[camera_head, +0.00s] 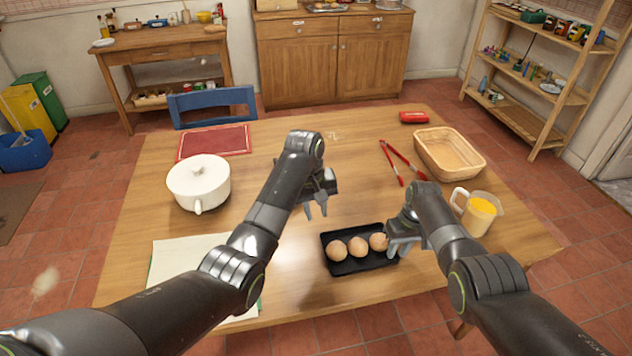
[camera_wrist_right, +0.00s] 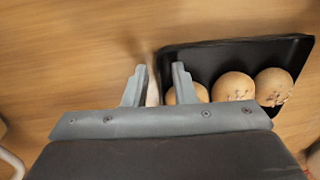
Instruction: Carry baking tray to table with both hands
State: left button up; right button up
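A small black baking tray (camera_head: 350,267) lies on the near middle of the wooden table (camera_head: 330,140). Three brown round buns (camera_head: 358,247) sit in a row in it. My right gripper (camera_head: 392,252) is at the tray's right end, fingers pointing down. In the right wrist view its two fingers (camera_wrist_right: 160,84) are apart, beside the tray's end wall (camera_wrist_right: 165,70); a pale strip shows between them, and I cannot tell whether they touch the tray. My left gripper (camera_head: 317,210) is open and empty above the table, behind the tray's left end.
A white lidded pot (camera_head: 198,183) and a pale cloth (camera_head: 185,255) are on the left. Red tongs (camera_head: 402,160), a wicker basket (camera_head: 449,153) and a jug of yellow liquid (camera_head: 479,213) are on the right. A red mat (camera_head: 214,143) lies at the back left. The table's back middle is clear.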

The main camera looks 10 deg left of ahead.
notch_tip(320, 180, up, 12)
jog(key=d, duration=0.1)
jog(key=shift+w+d+f, duration=0.2)
jog(key=shift+w+f, duration=0.05)
jog(key=shift+f, duration=0.1)
dwell(0.5)
